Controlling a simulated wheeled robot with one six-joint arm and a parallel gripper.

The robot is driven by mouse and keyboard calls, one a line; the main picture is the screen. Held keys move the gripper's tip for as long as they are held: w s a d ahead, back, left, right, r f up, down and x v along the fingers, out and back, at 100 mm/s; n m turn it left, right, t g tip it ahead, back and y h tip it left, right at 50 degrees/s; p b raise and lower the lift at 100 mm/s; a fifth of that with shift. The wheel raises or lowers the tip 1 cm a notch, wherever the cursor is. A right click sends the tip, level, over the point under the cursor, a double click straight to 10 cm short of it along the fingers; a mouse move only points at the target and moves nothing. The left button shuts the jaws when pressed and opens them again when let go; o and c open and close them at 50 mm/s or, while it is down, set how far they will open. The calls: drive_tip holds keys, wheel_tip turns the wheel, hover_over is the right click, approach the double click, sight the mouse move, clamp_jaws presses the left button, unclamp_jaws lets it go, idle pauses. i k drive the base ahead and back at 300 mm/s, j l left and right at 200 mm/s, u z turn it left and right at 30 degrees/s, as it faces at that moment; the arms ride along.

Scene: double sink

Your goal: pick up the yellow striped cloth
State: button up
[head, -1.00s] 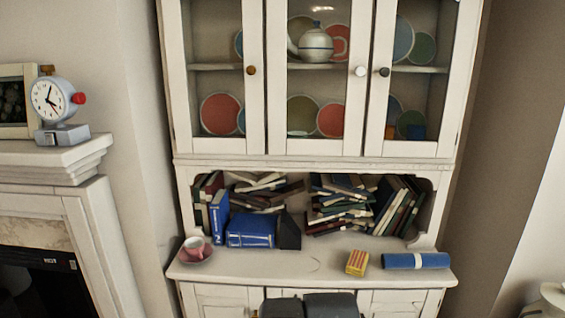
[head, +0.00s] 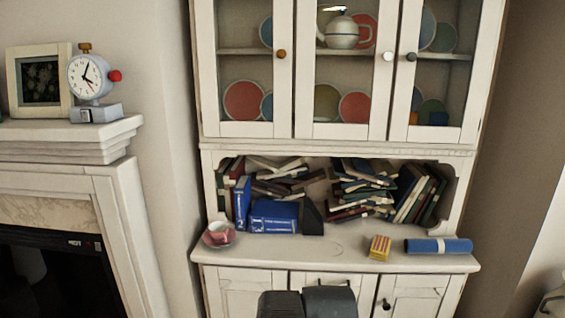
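A small yellow, red-striped block-shaped item (head: 379,247) stands on the white hutch's counter, right of centre. It matches the yellow striped cloth by colour and stripes, though it looks like a folded bundle or small box. It sits just left of a rolled blue item, with a small gap between them. Dark grey parts of my own arm show at the bottom centre, in front of the hutch and below the counter edge. My gripper's fingers are not in view.
The white hutch (head: 262,257) holds several books and a blue binder (head: 273,217). A pink cup on a saucer (head: 219,236) stands at the counter's left. A rolled blue item (head: 438,246) lies at its right. The counter's middle is clear. A fireplace with a clock (head: 92,80) stands left.

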sight(380, 246)
drive_tip(key=i+l+z, duration=0.15)
drive_tip(key=i, duration=0.6)
drive_tip(key=i+z, duration=0.15)
drive_tip(key=i, duration=0.65)
